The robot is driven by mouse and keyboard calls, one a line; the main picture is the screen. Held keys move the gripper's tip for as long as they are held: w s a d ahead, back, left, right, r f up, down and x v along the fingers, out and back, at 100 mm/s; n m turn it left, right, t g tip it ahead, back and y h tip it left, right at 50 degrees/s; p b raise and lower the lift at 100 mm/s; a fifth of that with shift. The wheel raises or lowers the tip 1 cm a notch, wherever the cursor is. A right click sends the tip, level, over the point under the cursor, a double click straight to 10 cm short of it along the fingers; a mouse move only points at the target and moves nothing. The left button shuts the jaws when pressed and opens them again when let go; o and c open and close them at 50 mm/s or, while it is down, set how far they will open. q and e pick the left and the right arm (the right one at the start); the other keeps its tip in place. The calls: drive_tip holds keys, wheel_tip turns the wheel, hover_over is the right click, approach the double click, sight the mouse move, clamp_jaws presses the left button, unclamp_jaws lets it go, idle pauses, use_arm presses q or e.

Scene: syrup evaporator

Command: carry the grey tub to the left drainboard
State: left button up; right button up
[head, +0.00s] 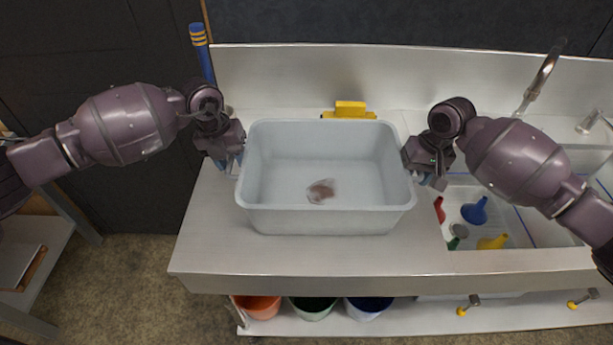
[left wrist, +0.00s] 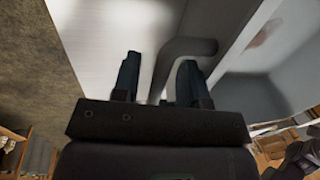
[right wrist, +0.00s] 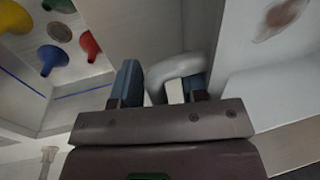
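The grey tub (head: 325,220) is upright over the steel drainboard (head: 225,245) left of the sink and looks to rest on it. A reddish-brown patch (head: 321,190) shows on its floor. My left gripper (head: 228,162) is at the tub's left end, with fingers apart. In the left wrist view, a grey curved handle (left wrist: 180,50) runs between those fingers, with a gap beside it. My right gripper (head: 432,180) is at the right end. In the right wrist view, its fingers stand apart around the other handle (right wrist: 172,68), not visibly clamped.
A yellow object (head: 350,109) stands behind the tub. The sink basin at right holds a blue funnel (head: 475,210), a yellow funnel (head: 493,242) and other small things. A faucet (head: 540,75) rises behind it. Buckets (head: 312,307) stand below. Free steel lies before the tub.

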use_arm(q)
wheel_tip(320, 180, up, 12)
drive_tip(key=a, duration=0.2)
use_arm(e)
wheel_tip(320, 180, up, 12)
drive_tip(key=d, duration=0.2)
idle(0.7)
use_arm(q)
drive_tip(key=shift+s+a+f, duration=0.1)
use_arm(e)
drive_tip(key=shift+d+f, duration=0.1)
